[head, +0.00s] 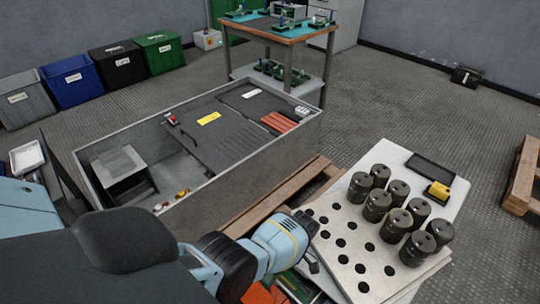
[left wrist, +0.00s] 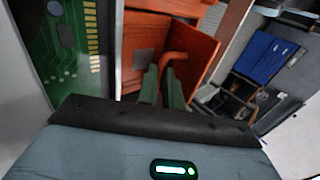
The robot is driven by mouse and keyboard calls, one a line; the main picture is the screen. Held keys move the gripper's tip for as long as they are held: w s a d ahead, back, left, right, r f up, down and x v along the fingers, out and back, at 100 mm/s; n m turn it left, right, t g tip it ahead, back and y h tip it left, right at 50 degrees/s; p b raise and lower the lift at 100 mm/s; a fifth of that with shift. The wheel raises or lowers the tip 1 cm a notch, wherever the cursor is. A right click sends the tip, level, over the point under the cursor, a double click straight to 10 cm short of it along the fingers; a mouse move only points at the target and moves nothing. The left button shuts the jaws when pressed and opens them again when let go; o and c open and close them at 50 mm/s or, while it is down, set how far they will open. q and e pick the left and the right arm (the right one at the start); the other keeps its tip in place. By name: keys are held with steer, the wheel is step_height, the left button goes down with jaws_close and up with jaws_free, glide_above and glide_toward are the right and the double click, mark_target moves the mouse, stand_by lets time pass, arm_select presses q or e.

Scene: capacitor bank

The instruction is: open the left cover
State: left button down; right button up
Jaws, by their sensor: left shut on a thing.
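In the left wrist view, my left gripper (left wrist: 163,85) has two dark green fingers closed on a bent orange handle (left wrist: 178,60). The handle stands on an orange panel (left wrist: 200,45), part of an orange box-like piece. In the head view, my left arm reaches in from the lower left; its fingers are hidden. Part of an orange piece (head: 262,294) shows below the wrist. I cannot tell whether this orange panel is the left cover. A large grey case (head: 225,200) has dark flat covers (head: 225,145) with a yellow label. My right gripper is not in view.
A green circuit board (left wrist: 65,45) lies left of the orange piece. A white table (head: 452,205) holds a perforated plate with several dark cylinders (head: 397,224). A workbench (head: 285,32) stands behind, and several bins (head: 72,82) line the left wall.

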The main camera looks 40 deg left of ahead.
arm_select(q)
steer(key=shift+s+f, duration=0.35)
steer(key=shift+s, duration=0.05)
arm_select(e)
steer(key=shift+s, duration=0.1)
arm_select(q)
steer(key=c, duration=1.8)
jaws_free()
steer(key=shift+w+a, duration=0.1)
steer(key=shift+w+r, duration=0.1)
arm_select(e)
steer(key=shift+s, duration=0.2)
arm_select(q)
steer(key=shift+w, duration=0.1)
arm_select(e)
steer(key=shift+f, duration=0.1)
arm_select(q)
steer(key=v, duration=0.6)
steer(key=shift+w+r, duration=0.2)
steer(key=shift+r, duration=0.05)
steer(key=shift+w+r, duration=0.25)
steer(key=shift+r, duration=0.1)
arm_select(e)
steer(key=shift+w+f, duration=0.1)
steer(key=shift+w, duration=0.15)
arm_select(q)
steer(key=shift+r, duration=0.15)
